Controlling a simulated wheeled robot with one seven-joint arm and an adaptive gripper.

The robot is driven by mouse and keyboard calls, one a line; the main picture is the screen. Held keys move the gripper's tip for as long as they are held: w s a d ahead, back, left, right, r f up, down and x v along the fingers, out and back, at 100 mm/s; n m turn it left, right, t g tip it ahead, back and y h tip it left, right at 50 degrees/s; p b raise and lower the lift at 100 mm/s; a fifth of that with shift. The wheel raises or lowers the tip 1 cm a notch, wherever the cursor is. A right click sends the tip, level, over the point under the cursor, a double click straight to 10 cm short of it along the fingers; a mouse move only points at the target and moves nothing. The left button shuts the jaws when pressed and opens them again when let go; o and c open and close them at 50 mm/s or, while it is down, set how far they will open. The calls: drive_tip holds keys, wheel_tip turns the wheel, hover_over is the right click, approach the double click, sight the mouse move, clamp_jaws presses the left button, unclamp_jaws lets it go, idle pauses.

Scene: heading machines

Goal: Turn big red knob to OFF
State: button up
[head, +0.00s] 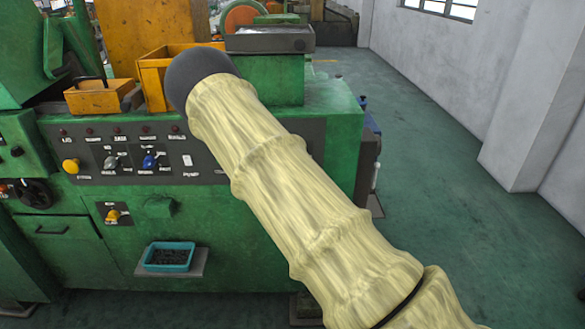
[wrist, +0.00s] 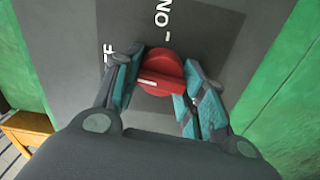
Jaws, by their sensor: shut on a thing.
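The big red knob (wrist: 160,74) shows in the wrist view on a grey plate (wrist: 210,30) with white lettering. "ON" stands above the knob, and part of a second word ending in F stands at its upper left, partly hidden by a finger. A pale bar on the knob lies roughly crosswise in the picture. My gripper (wrist: 158,82) has a finger on each side of the knob and is shut on it. In the head view my sleeved arm reaches up toward the machine and hides the red knob and my gripper.
The green machine (head: 240,250) carries a control panel with a yellow knob (head: 71,166), a black dial (head: 34,193) and small switches. A blue tray (head: 169,257) sits on a shelf low on its front. Orange bins (head: 99,96) stand on top. Open floor (head: 440,150) lies right.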

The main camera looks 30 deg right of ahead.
drive_tip(key=shift+f+n+b, duration=0.1)
drive_tip(key=shift+n+b, duration=0.3)
drive_tip(key=shift+n, duration=0.2)
drive_tip(key=o, duration=1)
drive_tip(key=shift+o, duration=0.2)
drive_tip(key=shift+s+a, duration=0.1)
drive_tip(key=shift+s, duration=0.05)
drive_tip(key=v, duration=1.1)
drive_tip(key=shift+s, duration=0.4)
drive_tip(key=shift+a, duration=0.1)
